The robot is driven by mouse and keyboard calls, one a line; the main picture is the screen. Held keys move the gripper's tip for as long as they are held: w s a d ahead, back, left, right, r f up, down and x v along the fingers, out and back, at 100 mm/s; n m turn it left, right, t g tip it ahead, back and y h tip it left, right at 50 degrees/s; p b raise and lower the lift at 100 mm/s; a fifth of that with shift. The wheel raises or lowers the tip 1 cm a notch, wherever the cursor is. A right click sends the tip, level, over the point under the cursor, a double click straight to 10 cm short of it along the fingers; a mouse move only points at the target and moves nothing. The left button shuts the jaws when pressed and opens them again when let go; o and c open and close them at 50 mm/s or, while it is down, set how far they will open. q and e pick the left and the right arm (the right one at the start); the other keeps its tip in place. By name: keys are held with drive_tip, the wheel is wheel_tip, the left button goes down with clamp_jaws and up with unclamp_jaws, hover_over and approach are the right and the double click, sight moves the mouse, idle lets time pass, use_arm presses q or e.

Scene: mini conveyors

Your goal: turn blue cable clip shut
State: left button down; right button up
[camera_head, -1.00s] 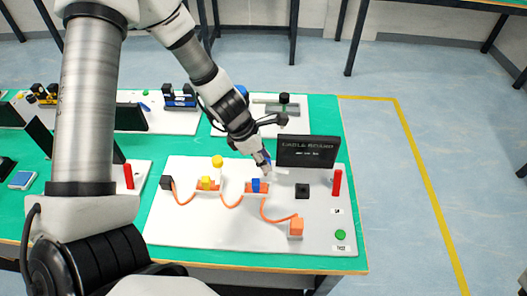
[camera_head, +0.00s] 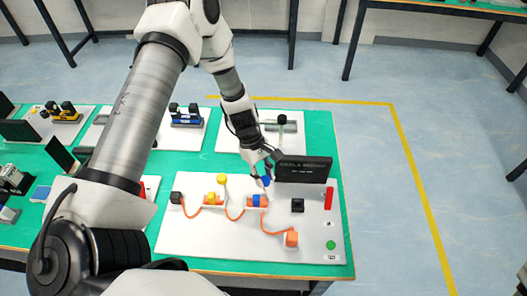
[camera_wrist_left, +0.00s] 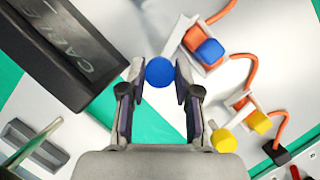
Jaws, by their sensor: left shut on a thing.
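The blue cable clip (camera_head: 256,201) sits on the white cable board, a blue block over the orange cable in a white and orange holder. It also shows in the wrist view (camera_wrist_left: 210,51). Its round blue knob (camera_wrist_left: 159,71) stands just behind the block, and it shows in the head view (camera_head: 266,181). My left gripper (camera_wrist_left: 159,77) comes from above and is shut on this knob, one finger on each side. The knob's lower part is hidden in the wrist view. My right gripper is in neither view.
A black sign panel (camera_head: 303,170) stands close beside the gripper. A yellow clip (camera_head: 211,197) with a yellow knob (camera_head: 222,179) lies to the left. A black block (camera_head: 297,205), a red post (camera_head: 328,198) and an orange block (camera_head: 291,238) stand to the right.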

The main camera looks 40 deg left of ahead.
use_arm(q)
drive_tip(key=shift+f+m+g, duration=0.1)
drive_tip(key=shift+m+g, duration=0.4)
drive_tip(key=shift+m, duration=0.8)
drive_tip(key=c, duration=0.8)
unclamp_jaws()
drive_tip(key=shift+c, duration=0.2)
drive_tip(key=shift+w, duration=0.1)
